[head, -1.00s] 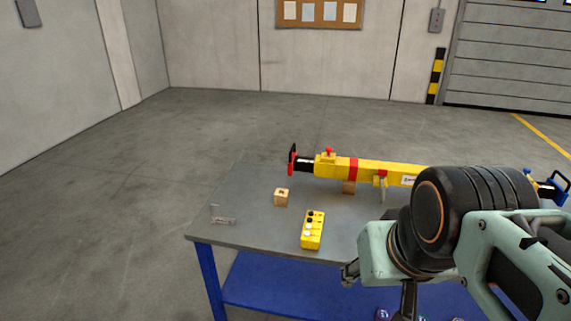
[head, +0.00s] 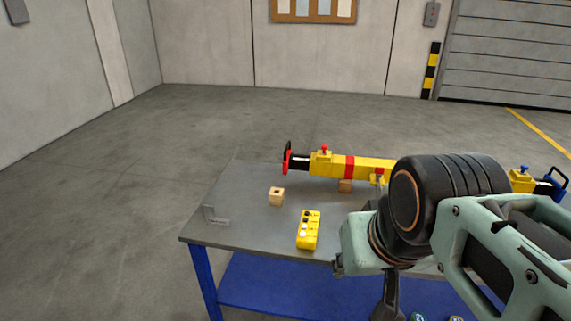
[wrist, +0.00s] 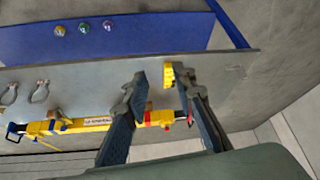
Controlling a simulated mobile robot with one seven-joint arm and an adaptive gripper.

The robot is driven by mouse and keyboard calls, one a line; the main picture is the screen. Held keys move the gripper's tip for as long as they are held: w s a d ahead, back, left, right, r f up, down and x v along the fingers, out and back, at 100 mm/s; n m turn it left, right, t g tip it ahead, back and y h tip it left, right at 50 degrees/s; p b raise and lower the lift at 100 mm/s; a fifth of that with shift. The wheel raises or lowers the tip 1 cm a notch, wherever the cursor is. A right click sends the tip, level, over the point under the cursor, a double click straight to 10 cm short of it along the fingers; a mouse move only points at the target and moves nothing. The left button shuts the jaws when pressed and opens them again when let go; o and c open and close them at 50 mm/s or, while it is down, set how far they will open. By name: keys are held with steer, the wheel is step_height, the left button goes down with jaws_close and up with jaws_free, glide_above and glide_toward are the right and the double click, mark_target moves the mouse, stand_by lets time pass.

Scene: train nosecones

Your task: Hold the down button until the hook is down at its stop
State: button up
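A yellow control box with dark and white buttons (head: 308,232) lies on the grey table, near its front edge. It looks like the one with the down button, but I cannot read its markings. In the wrist view a yellow block (wrist: 168,76), probably this box, shows between and beyond my fingertips, partly behind the right finger. My gripper (wrist: 163,80) is open with nothing held. In the head view my arm is right of the box, and the fingers are mostly hidden. No hook can be made out.
A long yellow and red tool (head: 370,168) lies along the back of the table (head: 235,228). A blue shelf (head: 265,285) is below. Metal shackles (wrist: 40,91) show in the wrist view.

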jaws_close()
stand_by(1.1)
